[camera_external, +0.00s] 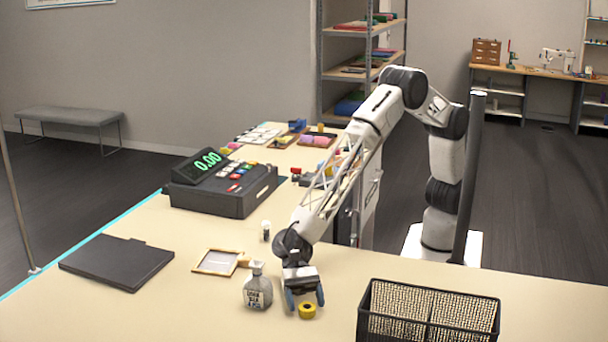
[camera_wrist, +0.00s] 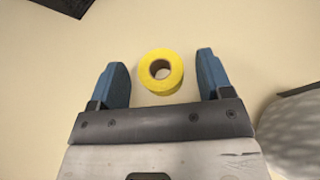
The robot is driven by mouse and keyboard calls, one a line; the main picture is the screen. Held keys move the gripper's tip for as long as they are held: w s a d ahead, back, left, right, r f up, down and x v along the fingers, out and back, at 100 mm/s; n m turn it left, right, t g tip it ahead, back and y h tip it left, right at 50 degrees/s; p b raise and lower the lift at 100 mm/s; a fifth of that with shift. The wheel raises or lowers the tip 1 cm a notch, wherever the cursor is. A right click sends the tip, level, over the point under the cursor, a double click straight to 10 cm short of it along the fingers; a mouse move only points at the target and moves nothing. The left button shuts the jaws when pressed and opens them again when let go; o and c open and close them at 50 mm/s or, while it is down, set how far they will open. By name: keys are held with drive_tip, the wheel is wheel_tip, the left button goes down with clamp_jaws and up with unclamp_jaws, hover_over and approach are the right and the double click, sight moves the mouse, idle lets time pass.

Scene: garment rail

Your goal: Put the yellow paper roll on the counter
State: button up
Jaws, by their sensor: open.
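The yellow paper roll (camera_external: 307,311) stands on the pale counter (camera_external: 190,315), in front of the grey bottle's right side. In the wrist view the roll (camera_wrist: 160,72) shows its round end with a dark hole, and it lies between my two blue fingers. My gripper (camera_external: 304,297) points down at the roll. In the wrist view my gripper (camera_wrist: 161,78) is open, with a gap between each finger and the roll. How far the fingertips are above the counter is hard to tell.
A grey bottle (camera_external: 257,290) stands close left of my gripper. A black wire basket (camera_external: 428,312) is to the right. A wooden frame (camera_external: 217,262), a black folder (camera_external: 117,261) and a cash register (camera_external: 222,185) are to the left.

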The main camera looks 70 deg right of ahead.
drive_tip(key=v, duration=1.1)
drive_tip(key=shift+w+d+r, duration=0.1)
drive_tip(key=shift+d, duration=0.1)
idle(0.7)
